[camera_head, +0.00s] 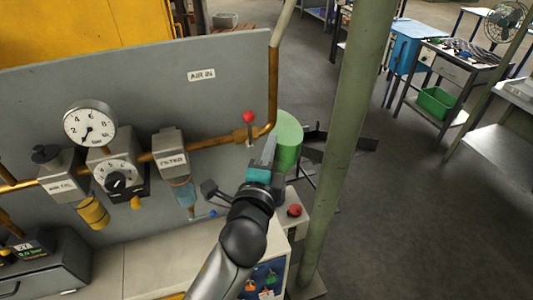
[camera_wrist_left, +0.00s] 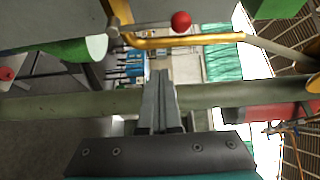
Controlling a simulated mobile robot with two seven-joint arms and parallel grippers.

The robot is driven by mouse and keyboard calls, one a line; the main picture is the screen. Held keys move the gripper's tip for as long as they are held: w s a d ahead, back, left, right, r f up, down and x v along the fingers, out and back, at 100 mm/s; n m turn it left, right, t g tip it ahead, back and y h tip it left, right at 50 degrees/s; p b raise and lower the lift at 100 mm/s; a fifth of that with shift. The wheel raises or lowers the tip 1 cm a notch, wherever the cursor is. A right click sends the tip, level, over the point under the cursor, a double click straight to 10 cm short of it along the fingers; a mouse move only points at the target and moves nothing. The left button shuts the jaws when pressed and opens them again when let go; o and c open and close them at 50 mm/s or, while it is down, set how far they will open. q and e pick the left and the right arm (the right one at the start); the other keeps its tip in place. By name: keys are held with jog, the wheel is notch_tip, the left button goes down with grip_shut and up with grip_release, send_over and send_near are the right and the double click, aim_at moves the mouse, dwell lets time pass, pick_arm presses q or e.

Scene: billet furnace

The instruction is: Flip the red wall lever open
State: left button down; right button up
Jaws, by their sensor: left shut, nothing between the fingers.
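The red wall lever (camera_head: 249,117) has a round red knob on a thin stem. It stands upright at the brass pipe fitting, near the right edge of the grey wall panel. Its red knob also shows in the left wrist view (camera_wrist_left: 181,22), near the top edge and apart from my fingers. My left gripper (camera_head: 269,148) is just below and right of the lever in the head view. Its fingers are together and empty, as the left wrist view also shows (camera_wrist_left: 160,75). My right gripper is not in view.
A brass pipe (camera_head: 208,144) runs along the panel past a gauge (camera_head: 90,124) and a filter (camera_head: 171,153). A green cylinder (camera_head: 287,142) stands behind my gripper. A pale green post (camera_head: 346,150) rises close on the right.

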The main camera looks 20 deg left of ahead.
aim_at(250, 131)
pick_arm(q)
jog(key=w+a, duration=0.1)
jog(key=a, duration=0.1)
jog(key=w+a+p, duration=0.1)
jog(key=a, duration=0.1)
jog(key=shift+w+p, duration=0.3)
jog(key=shift+w, duration=0.1)
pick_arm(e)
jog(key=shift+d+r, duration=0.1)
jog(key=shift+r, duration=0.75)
pick_arm(q)
jog(key=shift+s+a+n+t+b, duration=0.15)
jog(key=shift+a+n+t+b, duration=0.2)
jog(key=shift+b, duration=0.35)
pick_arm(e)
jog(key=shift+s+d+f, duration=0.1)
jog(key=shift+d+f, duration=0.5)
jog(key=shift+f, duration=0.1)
